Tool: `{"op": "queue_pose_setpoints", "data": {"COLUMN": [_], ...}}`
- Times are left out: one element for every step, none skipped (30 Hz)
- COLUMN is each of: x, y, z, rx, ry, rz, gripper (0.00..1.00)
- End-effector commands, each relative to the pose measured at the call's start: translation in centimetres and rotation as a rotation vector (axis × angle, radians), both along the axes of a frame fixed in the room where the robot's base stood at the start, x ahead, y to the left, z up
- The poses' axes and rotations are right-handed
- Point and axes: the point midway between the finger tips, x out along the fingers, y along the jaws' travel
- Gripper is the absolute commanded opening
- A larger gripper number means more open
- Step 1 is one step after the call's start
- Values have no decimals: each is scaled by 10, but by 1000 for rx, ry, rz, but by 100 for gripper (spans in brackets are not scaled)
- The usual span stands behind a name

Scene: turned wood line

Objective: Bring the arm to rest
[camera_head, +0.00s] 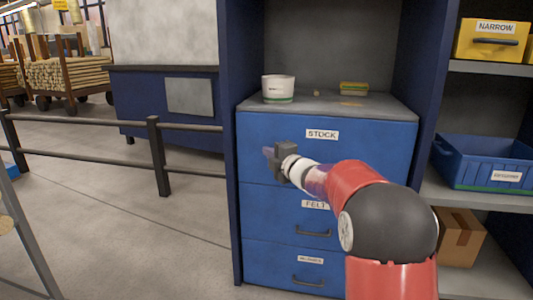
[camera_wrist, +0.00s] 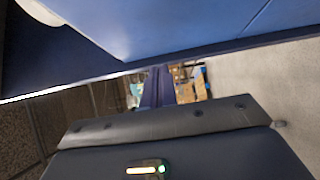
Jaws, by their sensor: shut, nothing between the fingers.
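My gripper (camera_head: 268,153) is shut and empty. It hangs in the air in front of the blue drawer unit (camera_head: 260,215), at the height of the top drawer labelled STOCK (camera_head: 375,140), near that drawer's left part. My red and white arm reaches in from the lower right. In the wrist view my gripper (camera_wrist: 158,72) shows its fingers together past the dark gripper body, with nothing held. I cannot tell whether the fingers touch the drawer front.
A white tub (camera_head: 278,87) and a small yellow-green box (camera_head: 354,88) stand on the unit's top. To the right are shelves with a yellow NARROW bin (camera_head: 492,42), a blue bin (camera_head: 480,160) and a cardboard box (camera_head: 460,237).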

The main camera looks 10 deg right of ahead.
Motion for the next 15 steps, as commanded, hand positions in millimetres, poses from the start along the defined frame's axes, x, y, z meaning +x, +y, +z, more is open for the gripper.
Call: {"op": "queue_pose_setpoints", "data": {"x": [-10,-16,-23,-28,-33,-38,-42,-46,-50,-52,-54,-57,-59,-61,-65], "y": [-5,-8,-11,-14,-16,-19,-21,-23,-25,-26,-27,-28,-29,-31,-34], "z": [1,1,1,1,1,1,1,1,1,1,0,1,3,6,11], "rx": [1,0,1,1,1,0,0,1,0,0,-1,0,4,10,25], "ry": [-2,-1,-2,-2,-2,-1,-1,-2,-1,-1,0,0,2,6,19], "rz": [-1,-1,-1,0,0,-1,0,0,1,1,1,0,-5,-14,-36], "gripper": [0,0,0,0,0,0,0,0,0,0,0,0,0,0,0]}}
